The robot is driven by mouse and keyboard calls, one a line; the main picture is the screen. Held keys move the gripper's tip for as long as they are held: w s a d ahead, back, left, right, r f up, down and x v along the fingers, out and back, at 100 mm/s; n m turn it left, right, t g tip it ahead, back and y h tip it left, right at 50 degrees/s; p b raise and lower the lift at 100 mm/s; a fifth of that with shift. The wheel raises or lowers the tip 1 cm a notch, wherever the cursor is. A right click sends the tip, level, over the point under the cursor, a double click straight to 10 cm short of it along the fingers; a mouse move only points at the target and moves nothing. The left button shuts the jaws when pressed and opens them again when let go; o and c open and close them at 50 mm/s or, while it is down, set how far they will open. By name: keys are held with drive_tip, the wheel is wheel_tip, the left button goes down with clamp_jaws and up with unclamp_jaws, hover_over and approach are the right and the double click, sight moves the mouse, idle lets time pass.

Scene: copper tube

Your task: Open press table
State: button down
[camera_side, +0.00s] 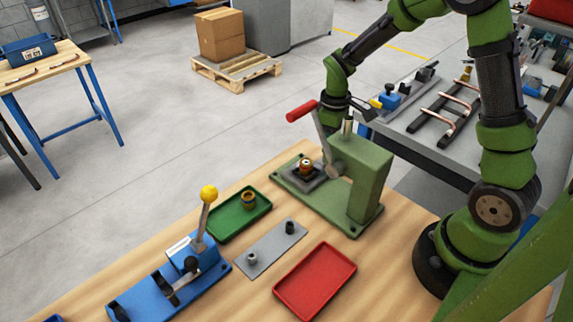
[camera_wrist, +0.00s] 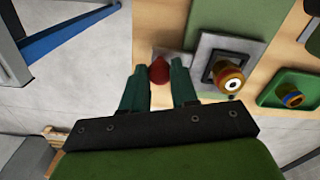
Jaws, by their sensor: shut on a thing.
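The green press (camera_side: 362,180) stands on the wooden bench, with a lever ending in a red handle (camera_side: 301,110). The lever is raised and leans left. The brass part (camera_wrist: 230,80) on the plate shows to the right of the fingers. In the side view my fingers are hard to make out behind the lever.
A green tray (camera_side: 238,217) with a part, a grey plate (camera_side: 270,250) with two pegs, a red tray (camera_side: 314,280) and a blue lever fixture (camera_side: 172,285) stand on the bench in front of the press. A side table (camera_side: 425,120) holds bent copper tubes behind my arm.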

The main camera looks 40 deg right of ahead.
drive_tip(key=shift+w, duration=0.75)
drive_tip(key=c, duration=0.9)
unclamp_jaws()
drive_tip(key=shift+o, duration=0.2)
wheel_tip(320, 180, up, 17)
